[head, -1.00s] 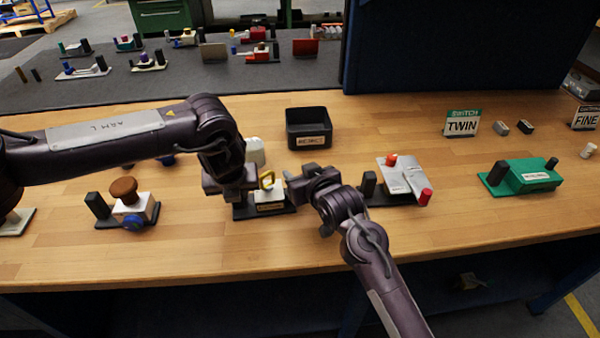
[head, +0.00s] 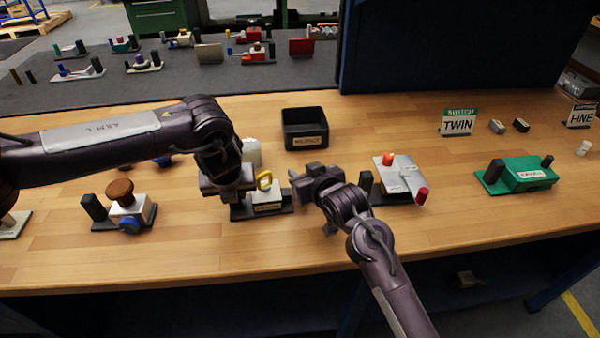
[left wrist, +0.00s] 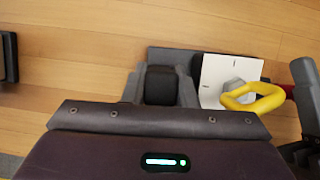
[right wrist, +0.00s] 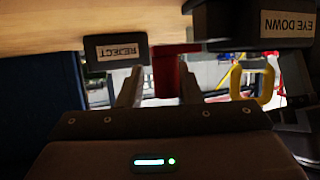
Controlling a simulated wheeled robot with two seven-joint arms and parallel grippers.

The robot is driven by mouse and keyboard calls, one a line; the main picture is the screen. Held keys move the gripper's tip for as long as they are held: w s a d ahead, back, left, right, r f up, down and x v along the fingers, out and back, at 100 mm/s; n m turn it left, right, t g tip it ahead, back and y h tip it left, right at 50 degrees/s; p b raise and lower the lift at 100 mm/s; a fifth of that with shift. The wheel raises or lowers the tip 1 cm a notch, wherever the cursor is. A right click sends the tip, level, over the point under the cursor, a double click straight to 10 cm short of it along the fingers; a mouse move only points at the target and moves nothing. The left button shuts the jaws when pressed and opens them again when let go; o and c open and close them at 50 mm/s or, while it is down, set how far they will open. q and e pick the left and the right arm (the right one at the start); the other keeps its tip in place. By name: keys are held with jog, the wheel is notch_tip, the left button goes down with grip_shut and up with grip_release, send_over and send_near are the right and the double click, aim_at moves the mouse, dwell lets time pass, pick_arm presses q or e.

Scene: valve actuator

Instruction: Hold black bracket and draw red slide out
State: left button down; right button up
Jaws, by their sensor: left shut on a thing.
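The central fixture has a black base, a white block (head: 266,197) and a yellow loop (right wrist: 236,85). My left gripper (left wrist: 160,88) is shut on its black upright bracket (left wrist: 160,84), with a finger on each side. In the left wrist view a small bit of the red slide (left wrist: 289,90) shows right of the white block, close to my right gripper. My right gripper (head: 300,183) is open just right of the fixture.
A black reject bin (head: 305,128) stands behind the right gripper. A grey fixture (head: 403,175) with red knobs is close on the right, and a green one (head: 520,174) farther right. A fixture with a brown knob (head: 120,190) is on the left. The front table strip is clear.

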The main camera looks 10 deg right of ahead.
pick_arm(q)
jog(key=shift+a+f, duration=0.1)
jog(key=shift+a, duration=0.05)
pick_arm(e)
jog(key=shift+o, duration=0.8)
jog(key=shift+a, duration=0.1)
jog(key=v, duration=1.2)
jog(key=shift+r, duration=0.1)
pick_arm(q)
jog(key=c, duration=1.1)
grip_release()
jog(key=shift+w, duration=0.1)
